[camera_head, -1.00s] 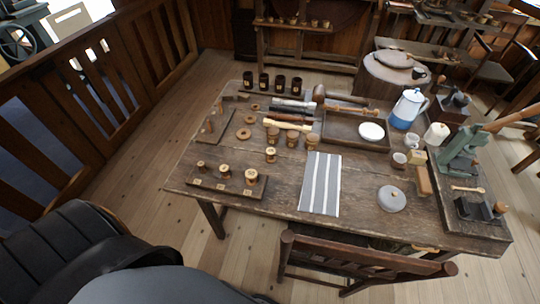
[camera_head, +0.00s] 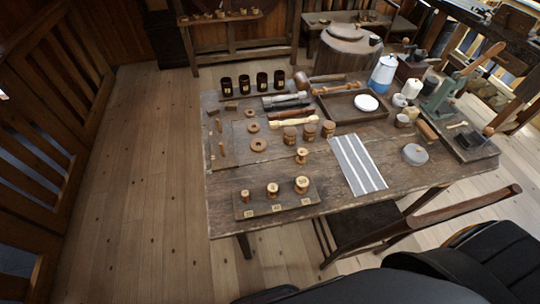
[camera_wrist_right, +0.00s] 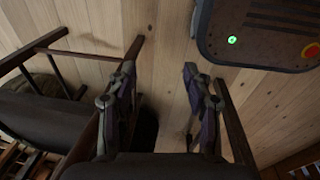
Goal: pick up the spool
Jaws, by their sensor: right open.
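A small turned wooden spool (camera_head: 302,156) stands upright by itself on the table (camera_head: 330,205), in front of the labelled jars in the head view. Three more spools of different sizes, a small one (camera_head: 245,196), a middle one (camera_head: 272,190) and a larger one (camera_head: 301,185), stand on a dark labelled board (camera_head: 250,211) near the table's front left edge. My right gripper (camera_wrist_right: 159,72) is open and empty in the right wrist view, above the wooden floor. No spool shows in that view. My left gripper is not in view.
A striped cloth (camera_head: 357,165) lies right of the lone spool. Brown jars (camera_head: 309,132) stand close behind it. A wooden chair (camera_head: 430,220) is at the table's front right. A tray (camera_head: 345,106) and a blue-white jug (camera_head: 383,75) are farther back. Floor at the left is clear.

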